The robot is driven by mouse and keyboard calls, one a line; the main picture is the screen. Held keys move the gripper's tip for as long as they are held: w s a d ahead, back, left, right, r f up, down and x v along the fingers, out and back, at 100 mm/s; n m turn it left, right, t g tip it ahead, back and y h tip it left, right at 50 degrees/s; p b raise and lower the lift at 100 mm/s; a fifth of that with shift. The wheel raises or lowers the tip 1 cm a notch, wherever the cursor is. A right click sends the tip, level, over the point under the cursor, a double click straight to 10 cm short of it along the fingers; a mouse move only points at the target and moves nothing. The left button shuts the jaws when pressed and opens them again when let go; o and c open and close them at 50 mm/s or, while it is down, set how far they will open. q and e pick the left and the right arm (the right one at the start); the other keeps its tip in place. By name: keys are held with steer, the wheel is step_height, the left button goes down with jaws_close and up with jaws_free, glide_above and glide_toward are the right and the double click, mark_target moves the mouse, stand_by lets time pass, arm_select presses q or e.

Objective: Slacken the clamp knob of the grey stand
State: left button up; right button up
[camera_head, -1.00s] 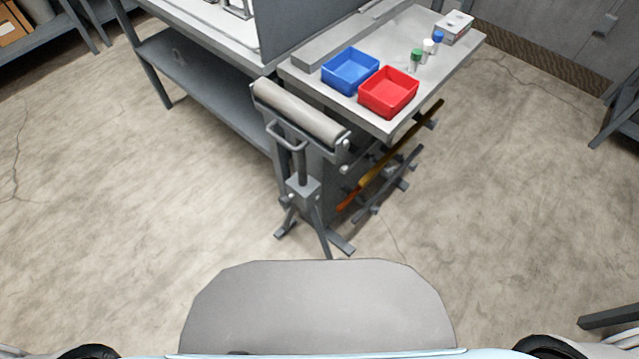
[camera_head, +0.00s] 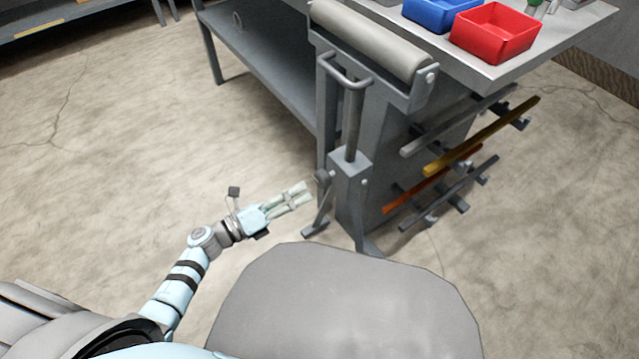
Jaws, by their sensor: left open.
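The grey stand (camera_head: 352,195) stands upright in front of the bench, with a wide roller (camera_head: 370,38) across its top and a loop handle at the post. Its dark round clamp knob (camera_head: 323,177) sticks out on the left side of the clamp block. My left gripper (camera_head: 307,193) is open and empty. It points right at the knob, with its fingertips just left of it. In this view I cannot tell whether they touch it or how far apart they are in depth. My right gripper is not in view.
A bench (camera_head: 560,45) behind the stand bears a blue bin (camera_head: 430,18) and a red bin (camera_head: 490,42). Coloured bars (camera_head: 480,140) rest on side brackets right of the stand. A shelf table (camera_head: 262,85) stands behind left. Floor on the left is clear.

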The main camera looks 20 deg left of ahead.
mark_target(318, 181)
arm_select(q)
steer(key=b+x, duration=0.1)
steer(key=x, duration=0.6)
steer(key=shift+w+d+f, duration=0.1)
steer(key=shift+w+d, duration=0.1)
steer(key=shift+w, duration=0.05)
steer(key=c, duration=1.2)
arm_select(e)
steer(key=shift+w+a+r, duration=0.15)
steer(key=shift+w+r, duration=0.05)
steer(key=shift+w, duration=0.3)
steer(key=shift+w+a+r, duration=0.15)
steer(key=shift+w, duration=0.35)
